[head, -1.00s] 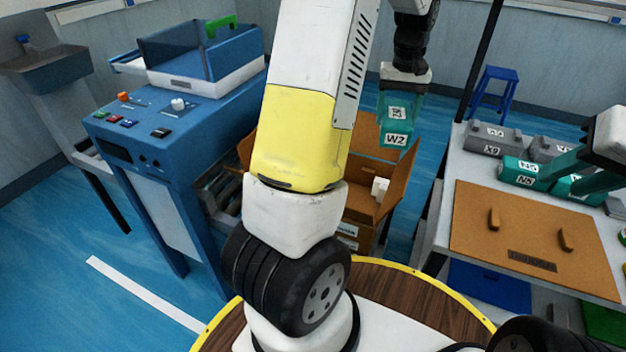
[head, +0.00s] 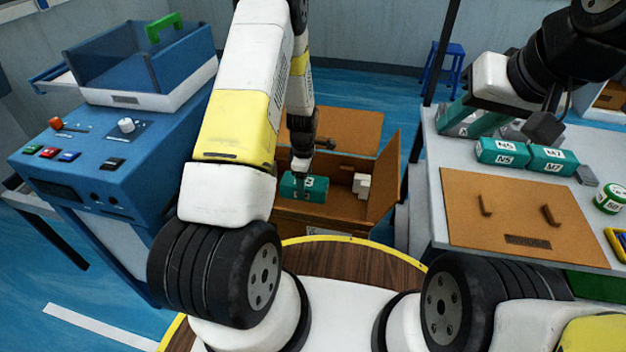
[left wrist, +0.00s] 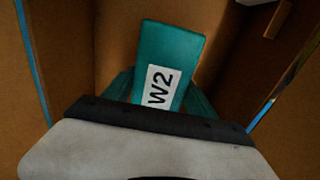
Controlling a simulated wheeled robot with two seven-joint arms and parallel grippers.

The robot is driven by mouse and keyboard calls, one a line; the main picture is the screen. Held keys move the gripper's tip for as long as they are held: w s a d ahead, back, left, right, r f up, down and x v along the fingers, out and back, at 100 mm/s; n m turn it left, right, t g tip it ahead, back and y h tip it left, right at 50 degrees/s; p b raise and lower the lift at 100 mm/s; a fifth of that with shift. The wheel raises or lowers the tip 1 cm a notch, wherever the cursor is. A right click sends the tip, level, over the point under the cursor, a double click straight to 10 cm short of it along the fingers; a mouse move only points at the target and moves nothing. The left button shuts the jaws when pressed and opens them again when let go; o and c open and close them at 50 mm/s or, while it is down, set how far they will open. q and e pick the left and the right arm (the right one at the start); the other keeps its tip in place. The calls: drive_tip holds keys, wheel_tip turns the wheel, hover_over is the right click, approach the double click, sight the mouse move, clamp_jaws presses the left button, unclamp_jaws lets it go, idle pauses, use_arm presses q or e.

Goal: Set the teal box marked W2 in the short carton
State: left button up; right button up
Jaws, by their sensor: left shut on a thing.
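The teal box marked W2 (head: 312,194) is inside the open brown carton (head: 346,212), toward its left side. My left gripper (head: 301,176) points down into the carton and is shut on the box. In the left wrist view the W2 label on the teal box (left wrist: 172,62) faces the camera, with carton walls around it. I cannot tell whether the box touches the carton floor.
A small white object (head: 361,186) is in the carton's right part. Its flaps stand open. On the right table (head: 432,165) are teal boxes N5 (head: 502,152) and M7 (head: 553,160), and a brown board with handles (head: 520,215). A blue machine (head: 110,190) stands left.

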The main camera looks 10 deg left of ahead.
use_arm(q)
wheel_tip(320, 180, down, 8)
drive_tip(key=shift+f, duration=0.1)
idle(0.4)
drive_tip(key=o, duration=1.7)
drive_tip(key=shift+f, duration=0.15)
